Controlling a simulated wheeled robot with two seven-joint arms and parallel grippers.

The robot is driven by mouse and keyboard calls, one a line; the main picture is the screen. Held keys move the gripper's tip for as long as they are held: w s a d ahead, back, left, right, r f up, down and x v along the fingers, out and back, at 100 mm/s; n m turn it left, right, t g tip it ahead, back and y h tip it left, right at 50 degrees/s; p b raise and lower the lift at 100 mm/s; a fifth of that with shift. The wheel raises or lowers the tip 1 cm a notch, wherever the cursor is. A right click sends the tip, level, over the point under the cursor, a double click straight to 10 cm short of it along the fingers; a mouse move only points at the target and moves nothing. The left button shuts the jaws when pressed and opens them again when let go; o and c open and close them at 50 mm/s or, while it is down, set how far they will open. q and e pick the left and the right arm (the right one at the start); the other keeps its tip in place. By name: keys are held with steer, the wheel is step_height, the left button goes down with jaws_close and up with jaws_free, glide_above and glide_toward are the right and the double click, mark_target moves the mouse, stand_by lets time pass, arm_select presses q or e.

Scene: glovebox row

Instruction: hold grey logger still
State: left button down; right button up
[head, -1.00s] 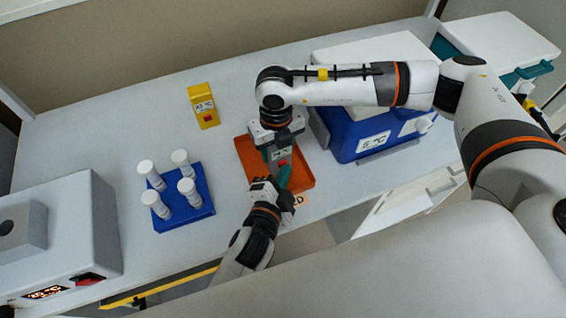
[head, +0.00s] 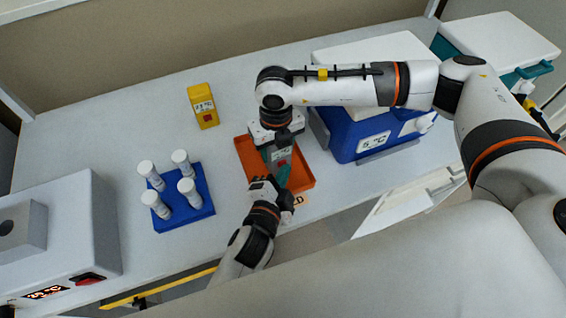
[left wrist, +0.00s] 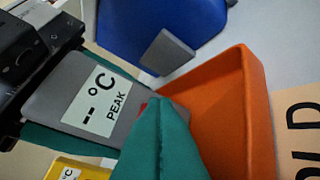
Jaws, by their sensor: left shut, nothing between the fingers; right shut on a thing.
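The grey logger (head: 281,154) is over the orange tray (head: 304,178). My right gripper (head: 270,150) is shut on it from above. In the left wrist view the grey logger (left wrist: 68,97) shows a label reading "-- °C PEAK", with a teal finger of the right gripper along its lower side. My left gripper (head: 282,174) is shut and empty, just in front of the logger. Its teal fingertips (left wrist: 160,132) cover most of a red button on the logger's face. I cannot tell whether they touch it.
A yellow logger (head: 203,105) stands behind the blue rack (head: 185,218), which holds several white-capped tubes. A blue box with a white lid (head: 345,135) stands right of the tray. A grey device with a red switch (head: 65,235) is at left. The table's middle back is clear.

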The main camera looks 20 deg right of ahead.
arm_select(q)
steer(key=shift+s, duration=0.75)
steer(key=shift+s+d, duration=0.2)
steer(key=shift+s, duration=1.05)
steer(key=shift+s+d, duration=0.15)
steer(key=shift+s, duration=1.1)
arm_select(e)
steer(key=o, duration=1.1)
